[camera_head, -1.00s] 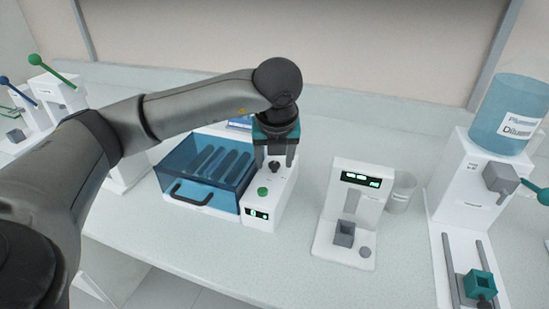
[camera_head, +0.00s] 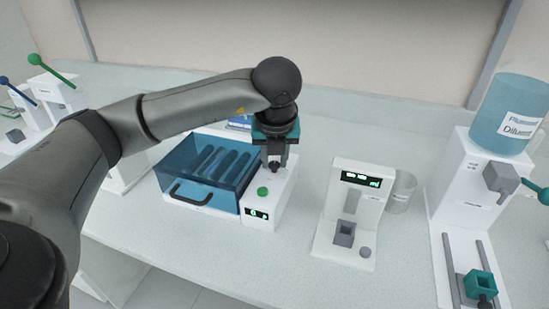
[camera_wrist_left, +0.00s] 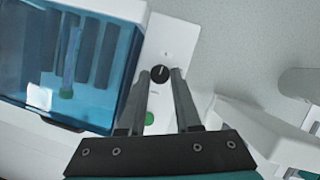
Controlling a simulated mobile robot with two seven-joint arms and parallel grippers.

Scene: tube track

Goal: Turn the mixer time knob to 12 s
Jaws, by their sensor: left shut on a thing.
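The mixer has a blue transparent lidded box (camera_head: 207,168) and a white control panel (camera_head: 284,190) on its right. The dark time knob (camera_head: 274,168) sits on the panel behind a green button (camera_head: 262,191). A small display (camera_head: 257,214) on the panel front shows green characters, apparently a 6, too small to read surely. My left gripper (camera_head: 274,159) points down over the panel, its fingers shut on the knob. In the left wrist view the knob (camera_wrist_left: 160,74), with a white pointer line, lies between the two fingertips. My right gripper is not in view.
A diluent dispenser (camera_head: 480,180) stands at far right. Lever stands (camera_head: 55,92) are at far left. The front counter is clear.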

